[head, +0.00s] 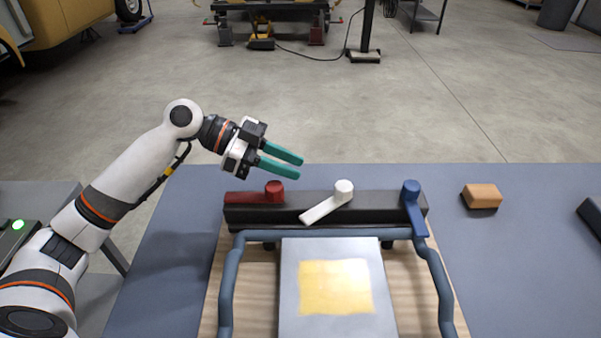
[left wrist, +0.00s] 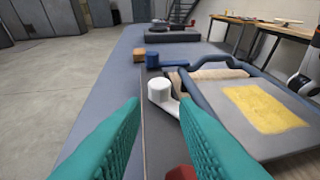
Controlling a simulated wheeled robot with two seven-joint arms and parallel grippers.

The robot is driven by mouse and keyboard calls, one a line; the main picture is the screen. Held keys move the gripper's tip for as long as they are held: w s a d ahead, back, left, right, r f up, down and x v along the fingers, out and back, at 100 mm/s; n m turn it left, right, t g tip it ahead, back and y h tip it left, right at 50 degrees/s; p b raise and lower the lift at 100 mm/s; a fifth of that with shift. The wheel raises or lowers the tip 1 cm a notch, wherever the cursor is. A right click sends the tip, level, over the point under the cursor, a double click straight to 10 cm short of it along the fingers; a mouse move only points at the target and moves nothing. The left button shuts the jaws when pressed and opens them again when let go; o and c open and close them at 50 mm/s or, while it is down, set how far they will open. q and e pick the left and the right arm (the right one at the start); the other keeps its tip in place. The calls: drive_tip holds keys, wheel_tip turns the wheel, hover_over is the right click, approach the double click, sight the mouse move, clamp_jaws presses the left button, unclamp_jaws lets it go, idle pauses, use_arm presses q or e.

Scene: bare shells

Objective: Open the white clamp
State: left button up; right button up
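The white clamp (head: 328,207) is a round knob with a lever, mounted in the middle of a black bar (head: 300,211). Its lever slants toward the front left in the head view. My left gripper (head: 300,168) is open and empty, behind and left of the white clamp and apart from it. In the left wrist view the white clamp (left wrist: 160,92) shows just beyond the gap between my teal fingertips (left wrist: 161,103). A red clamp (head: 262,193) is on the bar's left, its lever along the bar. A blue clamp (head: 413,207) is on the right, its lever pointing forward. My right gripper is not in view.
In front of the bar are a blue-grey tubular frame (head: 226,285) and a metal plate with a yellow patch (head: 336,287), over a wooden board (head: 400,290). An orange-brown block (head: 481,196) stands to the right on the blue-grey table (head: 520,260). A dark object (head: 592,214) is at the right edge.

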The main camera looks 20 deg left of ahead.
sight(329, 207)
use_arm(q)
drive_tip(key=d+r+y+p, duration=0.1)
drive_tip(key=d+r+p, duration=0.1)
drive_tip(key=p, duration=0.2)
drive_tip(key=shift+w+m+g+p, duration=0.15)
drive_tip(key=shift+m+g+p, duration=0.2)
drive_tip(key=shift+m+g, duration=0.05)
clamp_jaws()
drive_tip(key=s+d+r+m+g+y+p, duration=0.35)
drive_tip(key=d+m+y+p, duration=0.5)
drive_tip(key=p, duration=1.65)
drive_tip(key=shift+n+g, duration=0.25)
drive_tip(key=shift+g, duration=0.2)
drive_tip(key=b+x, duration=0.6)
drive_tip(key=x, duration=0.1)
drive_tip(key=a+b+x, duration=0.1)
drive_tip(key=b+x, duration=0.2)
drive_tip(key=x, duration=0.1)
drive_tip(key=shift+f, duration=0.3)
drive_tip(key=w+a, duration=0.1)
drive_tip(key=a+b, duration=0.1)
drive_tip(key=a, duration=0.1)
drive_tip(key=shift+w+r, duration=0.15)
drive_tip(key=shift+w, duration=0.25)
drive_tip(key=shift+w+a+r, duration=0.15)
drive_tip(key=shift+w+a, duration=0.05)
drive_tip(key=shift+a, duration=0.05)
